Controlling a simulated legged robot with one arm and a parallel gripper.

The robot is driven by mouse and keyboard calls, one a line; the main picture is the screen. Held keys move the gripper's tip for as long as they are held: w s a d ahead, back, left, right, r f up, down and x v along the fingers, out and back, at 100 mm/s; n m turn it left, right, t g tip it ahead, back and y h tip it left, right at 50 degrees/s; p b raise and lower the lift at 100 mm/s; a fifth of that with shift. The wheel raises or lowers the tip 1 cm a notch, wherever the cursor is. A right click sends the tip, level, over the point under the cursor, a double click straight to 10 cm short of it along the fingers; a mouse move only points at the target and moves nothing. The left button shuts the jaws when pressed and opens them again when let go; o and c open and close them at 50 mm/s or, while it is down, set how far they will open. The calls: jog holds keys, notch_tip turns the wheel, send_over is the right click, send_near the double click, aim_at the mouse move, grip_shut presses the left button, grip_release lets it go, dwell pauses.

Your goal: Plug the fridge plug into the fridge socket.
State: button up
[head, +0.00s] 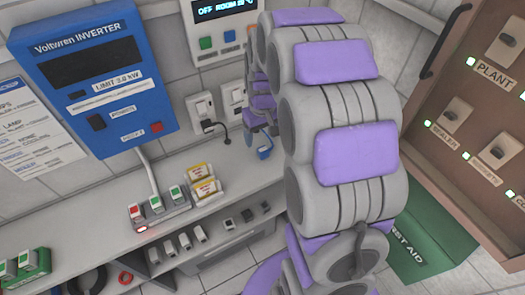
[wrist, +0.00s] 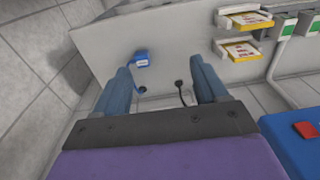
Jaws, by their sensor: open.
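A small blue plug (head: 264,152) with a blue cord lies on the grey counter beside my arm. It also shows in the wrist view (wrist: 142,58), beyond my fingertips and nearer the left finger. No label on it is readable. Two pale wall sockets (head: 201,106) (head: 233,95) are above the counter; a black cord hangs at the left one. I cannot tell which is the fridge socket. My gripper (wrist: 162,75) is open, with its two blue fingers apart and nothing between them touching both. The sockets are not visible in the wrist view.
Yellow-and-white boxes (head: 203,182) and a switch strip (head: 160,212) stand on the counter (head: 238,158). A blue inverter (head: 92,75) hangs at left. A brown switch panel (head: 480,120) and a green first-aid box (head: 425,243) are at right. A black cord (wrist: 183,96) runs near the right finger.

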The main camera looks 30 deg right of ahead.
send_over(263, 150)
jog(key=s+d, duration=0.1)
jog(key=s, duration=0.1)
notch_tip(263, 150, down, 6)
jog(key=shift+s+r+t+p, duration=0.15)
jog(key=shift+s+t+p, duration=0.15)
jog(key=shift+t, duration=0.1)
jog(key=f, duration=0.4)
jog(key=w+f+b, duration=0.1)
jog(key=f, duration=0.3)
jog(key=f+b, duration=0.1)
jog(key=f, duration=0.3)
jog(key=shift+w, duration=0.3)
jog(key=shift+f, duration=0.1)
jog(key=f, duration=0.1)
jog(key=f+b, duration=0.1)
jog(key=f, duration=0.1)
jog(key=w+a+f, duration=0.1)
jog(key=f, duration=0.1)
jog(key=shift+c, duration=0.2)
jog(key=c, duration=0.9)
